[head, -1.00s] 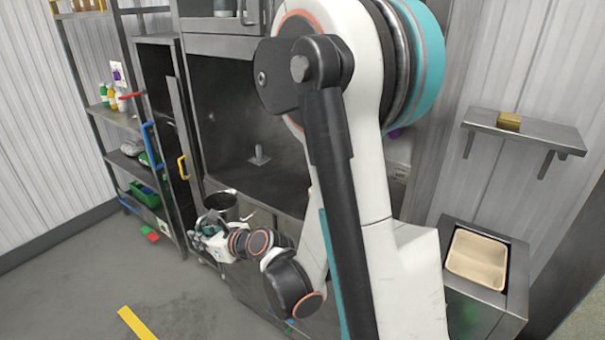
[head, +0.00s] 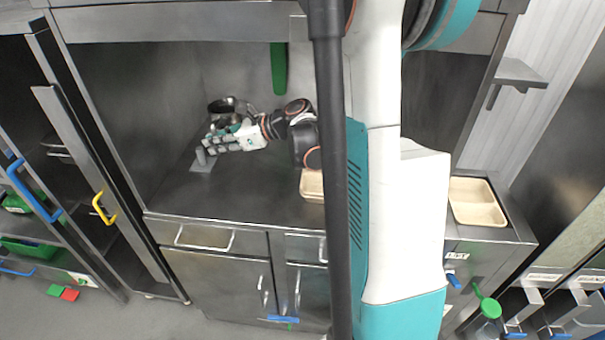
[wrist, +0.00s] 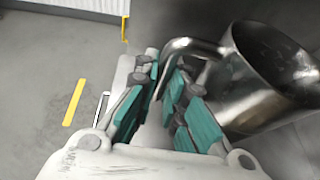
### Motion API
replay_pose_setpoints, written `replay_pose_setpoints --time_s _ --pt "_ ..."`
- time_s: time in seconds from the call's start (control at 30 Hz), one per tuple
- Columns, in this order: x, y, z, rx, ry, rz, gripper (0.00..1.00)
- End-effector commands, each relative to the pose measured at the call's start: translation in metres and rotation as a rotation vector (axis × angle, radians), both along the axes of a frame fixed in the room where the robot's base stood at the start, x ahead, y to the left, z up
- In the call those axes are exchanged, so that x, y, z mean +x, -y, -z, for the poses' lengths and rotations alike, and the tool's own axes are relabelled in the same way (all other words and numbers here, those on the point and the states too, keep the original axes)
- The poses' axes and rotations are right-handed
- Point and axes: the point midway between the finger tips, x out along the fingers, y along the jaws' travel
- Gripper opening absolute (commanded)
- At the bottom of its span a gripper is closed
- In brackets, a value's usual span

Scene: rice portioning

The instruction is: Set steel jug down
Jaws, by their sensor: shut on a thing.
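The steel jug (head: 236,104) is in the steel recess above the counter (head: 255,195), its dark open mouth showing. In the wrist view the jug (wrist: 268,95) is large at the right, with its bent handle (wrist: 190,46) running between the teal pads of my gripper (wrist: 165,82). My gripper is shut on the handle. In the head view my gripper (head: 213,142) is just below the jug. I cannot tell whether the jug's base touches the counter; its base is hidden behind my gripper.
A small grey post on a flat plate (head: 201,163) stands on the counter close to my gripper. A tan tray (head: 312,184) is partly behind my arm. Another tan tray (head: 476,201) sits at the right. The counter's front middle is clear. A cabinet door with a yellow handle (head: 103,208) stands at left.

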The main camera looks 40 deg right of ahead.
Motion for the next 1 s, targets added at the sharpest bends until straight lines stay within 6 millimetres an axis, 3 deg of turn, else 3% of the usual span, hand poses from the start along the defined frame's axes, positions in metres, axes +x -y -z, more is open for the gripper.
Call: replay_pose_setpoints --time_s 0.1,0.27,0.37,0.8,1.0 --pt "-0.007 0.023 -0.023 -0.001 -0.001 -0.046 0.0" --pt "-0.012 0.034 -0.03 -0.001 -0.001 -0.077 0.0" --pt "-0.012 0.034 -0.014 -0.001 -0.001 -0.082 0.0" --pt "-0.012 0.034 0.093 -0.001 -0.001 -0.08 0.0" --pt "-0.012 0.034 0.119 -0.001 -0.001 -0.079 0.0"
